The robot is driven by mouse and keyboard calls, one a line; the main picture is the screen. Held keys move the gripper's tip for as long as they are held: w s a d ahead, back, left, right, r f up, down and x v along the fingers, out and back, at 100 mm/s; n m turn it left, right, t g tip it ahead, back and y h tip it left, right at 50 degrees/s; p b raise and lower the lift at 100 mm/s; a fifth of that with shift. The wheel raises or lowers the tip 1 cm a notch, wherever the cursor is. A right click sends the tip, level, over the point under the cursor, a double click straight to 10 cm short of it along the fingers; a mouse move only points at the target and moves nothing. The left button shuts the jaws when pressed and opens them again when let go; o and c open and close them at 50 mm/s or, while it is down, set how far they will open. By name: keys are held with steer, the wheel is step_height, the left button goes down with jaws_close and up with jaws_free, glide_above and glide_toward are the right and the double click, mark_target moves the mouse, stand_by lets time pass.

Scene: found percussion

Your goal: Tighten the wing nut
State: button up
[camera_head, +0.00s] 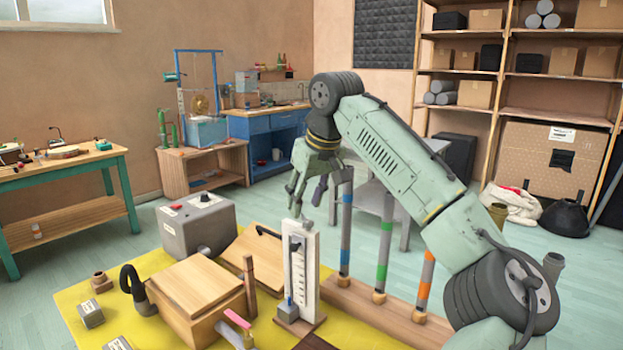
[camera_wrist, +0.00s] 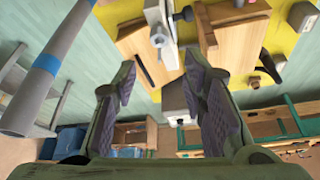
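I cannot make out a wing nut for certain. A white upright stand (camera_head: 302,262) with a slotted front, a small dark fitting near its top and a blue-grey block low down stands on a wooden foot. The white stand also shows at the top of the wrist view (camera_wrist: 168,50), with a small round fitting on it. My gripper (camera_head: 305,192) is in the air above the stand, pointing down. In the wrist view my gripper (camera_wrist: 163,100) has its two padded fingers wide apart, with nothing between them.
A wooden rail (camera_head: 372,312) with several colour-banded upright tubes stands right of the stand. A wooden box (camera_head: 198,285), a grey box (camera_head: 198,226) and a slanted board (camera_head: 250,258) are to its left. The yellow mat (camera_head: 75,300) has small blocks on it.

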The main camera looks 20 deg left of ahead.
mark_target(303, 215)
steer(key=shift+x, duration=1.65)
steer(key=shift+c, duration=0.5)
jaws_close()
steer(key=shift+w+m+t, duration=0.15)
steer(key=shift+m+t, duration=0.15)
steer(key=shift+m, duration=0.6)
steer(key=shift+w+d+r+m+t+h, duration=0.15)
steer(key=shift+m+h, duration=0.15)
steer(key=shift+m, duration=0.3)
steer(key=shift+d+f+m+t+h, duration=0.15)
steer(key=shift+m+h, duration=0.15)
steer(key=shift+m, duration=0.3)
steer(key=shift+r, duration=0.1)
